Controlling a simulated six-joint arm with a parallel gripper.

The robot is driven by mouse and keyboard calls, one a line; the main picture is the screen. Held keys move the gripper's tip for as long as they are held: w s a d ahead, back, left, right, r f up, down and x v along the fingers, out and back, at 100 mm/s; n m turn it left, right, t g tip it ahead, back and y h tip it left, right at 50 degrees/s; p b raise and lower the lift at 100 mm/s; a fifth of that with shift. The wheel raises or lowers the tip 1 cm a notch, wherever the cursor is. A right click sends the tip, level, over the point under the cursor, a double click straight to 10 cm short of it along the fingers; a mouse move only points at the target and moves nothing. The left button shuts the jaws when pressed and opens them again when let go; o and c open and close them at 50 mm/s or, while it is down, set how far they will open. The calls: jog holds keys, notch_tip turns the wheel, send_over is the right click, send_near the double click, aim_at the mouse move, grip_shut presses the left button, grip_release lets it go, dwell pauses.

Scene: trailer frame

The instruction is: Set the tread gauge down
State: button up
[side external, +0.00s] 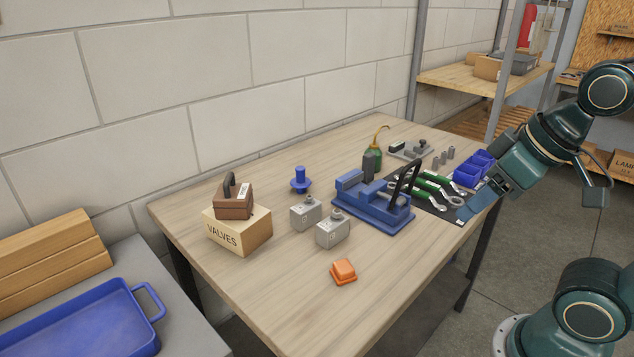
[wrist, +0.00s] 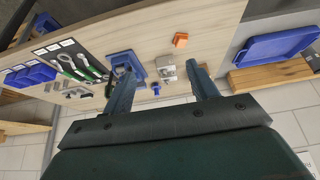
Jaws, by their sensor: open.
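My gripper (side external: 466,214) is at the right edge of the bench, by the dark tool mat, with its fingers pointing down and left. In the wrist view my gripper (wrist: 160,70) has its two fingers wide apart, with nothing held between them. I cannot tell which object is the tread gauge; none is clearly recognisable as one. Small loose things on the bench include an orange block (side external: 343,272), also in the wrist view (wrist: 180,40), a blue flanged knob (side external: 300,180), and two grey metal blocks (side external: 306,213) and (side external: 333,230).
A blue vise-like fixture (side external: 372,207) with a raised black handle stands mid-bench. Spanners (side external: 434,184) lie on the dark mat beside blue bins (side external: 473,169). A VALVES box (side external: 238,232) carries a brown block (side external: 234,203). The bench's front left is bare. A blue tray (side external: 85,325) is lower left.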

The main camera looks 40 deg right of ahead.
jog(key=shift+w, duration=0.15)
jog(key=w+d+r+m+t+y, duration=0.1)
jog(key=w+d+m+t, duration=0.1)
jog(key=w+m, duration=0.9)
jog(key=m+t+h, duration=0.1)
jog(key=m+t, duration=0.6)
jog(key=m, duration=1.8)
send_over(373, 158)
jog(key=s, duration=0.4)
notch_tip(373, 158, down, 10)
jog(key=shift+w+a+f, duration=0.1)
jog(key=shift+w+f, duration=0.05)
jog(key=shift+f, duration=1.35)
jog(key=shift+w+f, duration=0.1)
jog(key=shift+f, duration=1.4)
jog(key=shift+f, duration=0.5)
jog(key=shift+x, duration=2.55)
